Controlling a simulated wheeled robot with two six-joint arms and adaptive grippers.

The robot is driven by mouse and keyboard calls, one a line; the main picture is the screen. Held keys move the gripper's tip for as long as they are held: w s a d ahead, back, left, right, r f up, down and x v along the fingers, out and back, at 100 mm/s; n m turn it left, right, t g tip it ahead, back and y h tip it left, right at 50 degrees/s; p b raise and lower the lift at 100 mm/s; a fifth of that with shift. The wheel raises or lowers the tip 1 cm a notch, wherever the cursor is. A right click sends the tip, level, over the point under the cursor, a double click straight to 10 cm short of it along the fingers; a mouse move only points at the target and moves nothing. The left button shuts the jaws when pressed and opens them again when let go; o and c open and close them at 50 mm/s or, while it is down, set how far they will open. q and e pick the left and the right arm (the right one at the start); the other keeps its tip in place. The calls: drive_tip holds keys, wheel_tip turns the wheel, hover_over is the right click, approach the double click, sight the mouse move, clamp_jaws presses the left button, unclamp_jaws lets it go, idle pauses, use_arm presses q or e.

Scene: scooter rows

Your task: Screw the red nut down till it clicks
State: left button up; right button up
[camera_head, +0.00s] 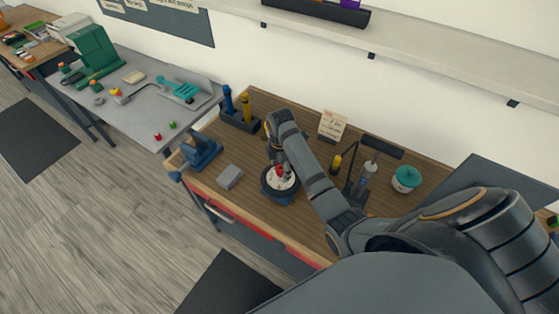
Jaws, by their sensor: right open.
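My right gripper (279,165) points down over a round dark-rimmed holder with a white face (271,186) on the wooden bench. The gripper is open. A small red part, which looks like the red nut (283,171), shows at the fingertips above the white face. I cannot tell whether the fingers touch it, or how it sits on its thread. My left gripper is not in view.
On the wooden bench (237,187) are a blue vise (201,151), a grey block (229,177), a tool holder (240,119), a note card (332,126), a lamp (382,146) and a teal-topped jar (406,179). A grey bench (138,116) with a green machine (95,53) stands left.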

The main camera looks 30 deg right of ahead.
drive_tip(key=shift+c, duration=1.5)
drive_tip(key=shift+d, duration=0.1)
drive_tip(key=shift+c, duration=1.2)
drive_tip(key=c, duration=0.7)
drive_tip(key=m, duration=0.5)
drive_tip(key=shift+w+m, duration=0.1)
drive_tip(key=shift+m, duration=0.3)
drive_tip(key=m, duration=1.6)
drive_tip(key=o, duration=1.2)
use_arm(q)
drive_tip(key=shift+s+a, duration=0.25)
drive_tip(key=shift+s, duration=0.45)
